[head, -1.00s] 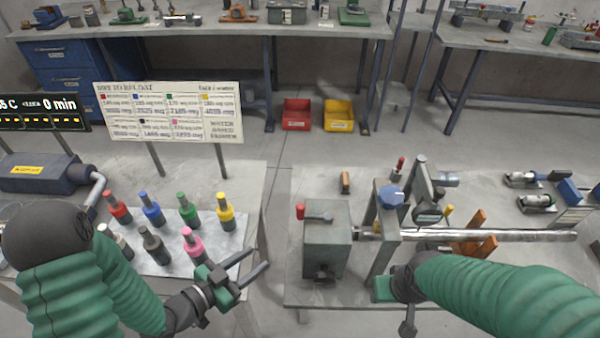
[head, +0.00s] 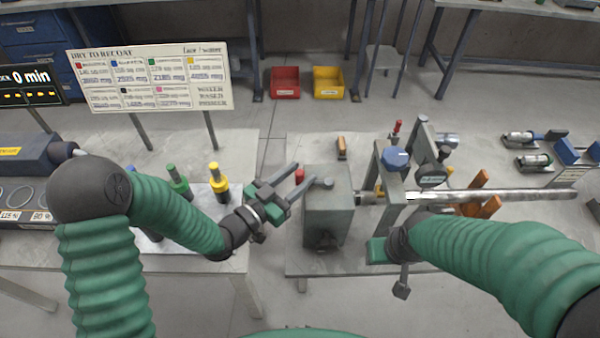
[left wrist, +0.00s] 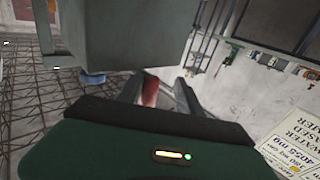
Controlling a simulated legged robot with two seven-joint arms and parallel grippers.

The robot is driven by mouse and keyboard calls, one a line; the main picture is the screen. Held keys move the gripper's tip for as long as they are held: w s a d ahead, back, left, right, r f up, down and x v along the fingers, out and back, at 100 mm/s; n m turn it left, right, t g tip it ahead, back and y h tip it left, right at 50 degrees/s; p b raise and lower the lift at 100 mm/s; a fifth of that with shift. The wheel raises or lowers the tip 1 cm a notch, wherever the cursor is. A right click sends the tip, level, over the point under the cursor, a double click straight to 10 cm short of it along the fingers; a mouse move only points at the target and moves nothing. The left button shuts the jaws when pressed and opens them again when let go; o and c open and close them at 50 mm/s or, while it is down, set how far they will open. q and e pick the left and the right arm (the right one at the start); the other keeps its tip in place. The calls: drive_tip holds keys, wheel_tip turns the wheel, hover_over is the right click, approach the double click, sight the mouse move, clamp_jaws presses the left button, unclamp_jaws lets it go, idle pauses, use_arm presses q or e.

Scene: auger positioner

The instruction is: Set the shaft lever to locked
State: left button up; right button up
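The shaft lever has a red knob (head: 299,175) and a grey pivot (head: 326,184) on top of the grey box (head: 328,220). The knob points left. My left gripper (head: 295,182) is open at the box's left edge, its fingertips close to the knob. In the left wrist view the red knob (left wrist: 150,91) shows between the fingers, nearer the left one; I cannot tell whether they touch. A steel shaft (head: 490,195) runs right from the box. My right gripper (head: 402,268) is down by the stand, mostly hidden by its own wrist; its fingers are unclear.
A blue-knobbed stand (head: 396,160) with a dial gauge (head: 432,177) stands right of the box. A yellow-capped bottle (head: 217,178) and others stand on the left table behind my left arm. A floor gap separates the tables. Red (head: 285,82) and yellow bins sit behind.

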use_arm(q)
drive_tip(key=d, duration=0.1)
drive_tip(key=w+d, duration=0.1)
drive_tip(key=d, duration=0.1)
drive_tip(key=shift+d+f, duration=0.1)
drive_tip(key=shift+d, duration=0.15)
drive_tip(key=shift+s, duration=0.15)
drive_tip(key=shift+a, duration=0.6)
drive_tip(key=c, duration=0.8)
clamp_jaws()
drive_tip(key=shift+d, duration=0.15)
use_arm(e)
drive_tip(key=shift+d+f, duration=0.2)
drive_tip(key=shift+d, duration=0.75)
drive_tip(key=shift+w, duration=0.1)
